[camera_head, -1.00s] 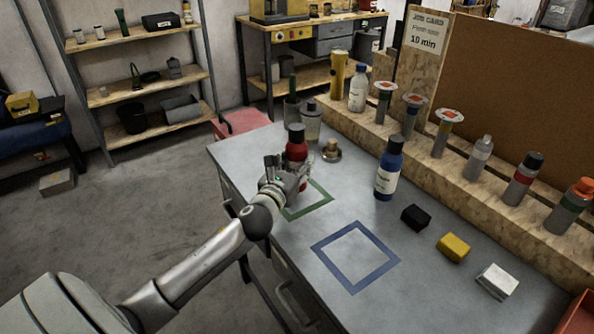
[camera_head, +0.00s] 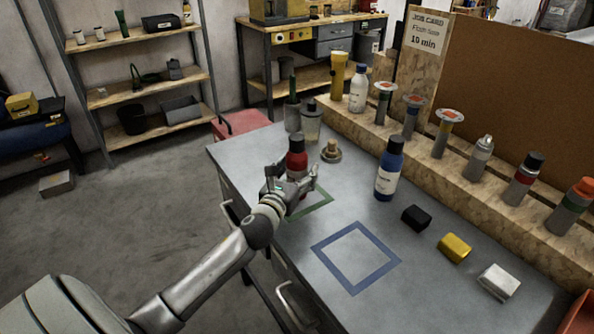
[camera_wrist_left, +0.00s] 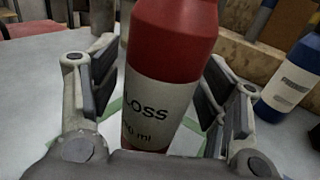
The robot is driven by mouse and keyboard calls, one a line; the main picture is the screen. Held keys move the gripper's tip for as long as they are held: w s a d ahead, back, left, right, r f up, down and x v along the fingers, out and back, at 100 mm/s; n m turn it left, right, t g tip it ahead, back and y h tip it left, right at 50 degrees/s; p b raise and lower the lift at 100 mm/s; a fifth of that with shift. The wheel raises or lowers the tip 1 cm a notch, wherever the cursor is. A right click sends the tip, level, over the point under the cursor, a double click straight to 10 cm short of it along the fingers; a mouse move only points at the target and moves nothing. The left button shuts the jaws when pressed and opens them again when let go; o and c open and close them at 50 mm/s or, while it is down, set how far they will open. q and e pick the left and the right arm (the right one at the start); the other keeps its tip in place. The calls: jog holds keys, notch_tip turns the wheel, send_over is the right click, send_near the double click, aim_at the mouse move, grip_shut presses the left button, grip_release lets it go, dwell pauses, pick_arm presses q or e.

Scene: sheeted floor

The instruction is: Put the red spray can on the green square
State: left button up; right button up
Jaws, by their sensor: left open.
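The red spray can (camera_head: 297,158) with a dark cap stands upright at the back of the green square (camera_head: 318,207), which is an outline on the grey bench. My left gripper (camera_head: 290,181) is open in front of the can, partly covering its lower part and the square. In the left wrist view the can (camera_wrist_left: 165,80) fills the middle between the two open fingers, with gaps on both sides. Green lines of the square (camera_wrist_left: 113,107) show at the can's sides. The can's base is hidden, so I cannot tell exactly how it sits on the square.
A blue bottle (camera_head: 389,170) stands right of the can. A blue square (camera_head: 355,257) lies clear in front. Black, yellow and white blocks (camera_head: 454,247) line the right.

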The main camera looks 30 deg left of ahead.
pick_arm(q)
jog(key=shift+r, duration=0.25)
jog(key=shift+s+d+f, duration=0.1)
jog(key=shift+s+f, duration=0.05)
jog(key=shift+s, duration=0.15)
jog(key=s, duration=0.3)
jog(key=s+d, duration=0.1)
jog(key=s, duration=0.2)
jog(key=s+d, duration=0.1)
jog(key=s, duration=0.3)
jog(key=shift+b, duration=0.4)
jog(key=shift+s, duration=0.6)
